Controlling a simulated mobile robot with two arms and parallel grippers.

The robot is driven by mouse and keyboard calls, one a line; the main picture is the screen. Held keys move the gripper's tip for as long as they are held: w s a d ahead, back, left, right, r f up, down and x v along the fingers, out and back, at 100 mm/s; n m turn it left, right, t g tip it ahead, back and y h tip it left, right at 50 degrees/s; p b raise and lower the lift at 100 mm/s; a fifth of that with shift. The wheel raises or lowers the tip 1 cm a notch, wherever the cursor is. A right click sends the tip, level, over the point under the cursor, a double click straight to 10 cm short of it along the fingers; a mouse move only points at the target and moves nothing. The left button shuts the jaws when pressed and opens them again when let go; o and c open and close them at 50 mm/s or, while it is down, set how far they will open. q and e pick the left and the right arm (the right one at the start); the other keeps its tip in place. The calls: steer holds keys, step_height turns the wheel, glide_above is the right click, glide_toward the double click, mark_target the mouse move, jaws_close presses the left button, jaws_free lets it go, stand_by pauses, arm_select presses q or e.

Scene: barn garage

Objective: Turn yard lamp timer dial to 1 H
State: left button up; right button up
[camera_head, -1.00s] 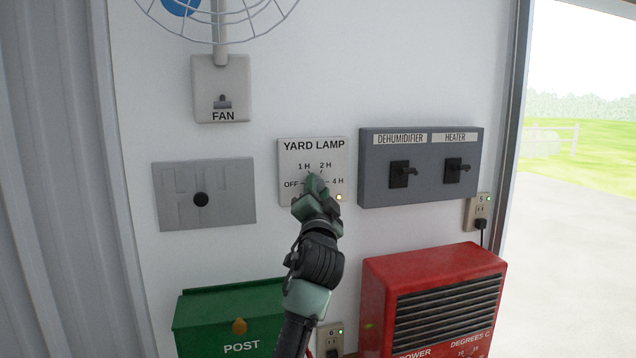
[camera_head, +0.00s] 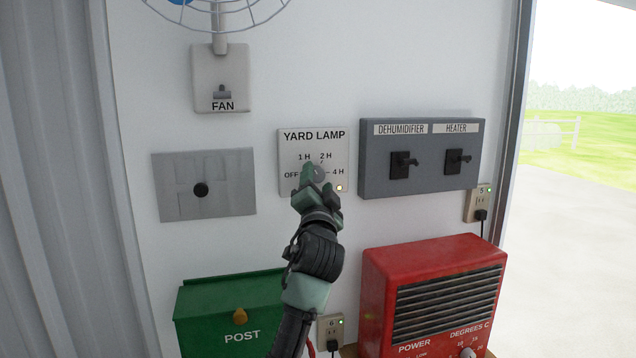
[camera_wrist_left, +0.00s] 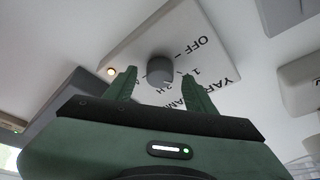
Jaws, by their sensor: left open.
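The yard lamp timer is a pale square plate (camera_head: 287,152) on the white wall, marked OFF, 1 H, 2 H and 4 H. Its round grey dial (camera_head: 318,171) shows just above my left gripper (camera_head: 309,182). In the left wrist view the dial (camera_wrist_left: 160,69) stands between the tips of my open left gripper (camera_wrist_left: 159,82), with gaps at both sides, so the fingers do not grip it. I cannot make out which mark the dial points to. A small light (camera_head: 339,188) glows on the plate's lower right corner. My right gripper is not in view.
A grey box (camera_head: 372,175) with dehumidifier and heater switches is right of the plate. A green post box (camera_head: 215,315) and a red heater (camera_head: 380,265) sit below, either side of my left arm.

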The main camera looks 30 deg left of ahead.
arm_select(q)
steer(key=b+v, duration=0.3)
steer(key=v, duration=0.4)
stand_by(0.3)
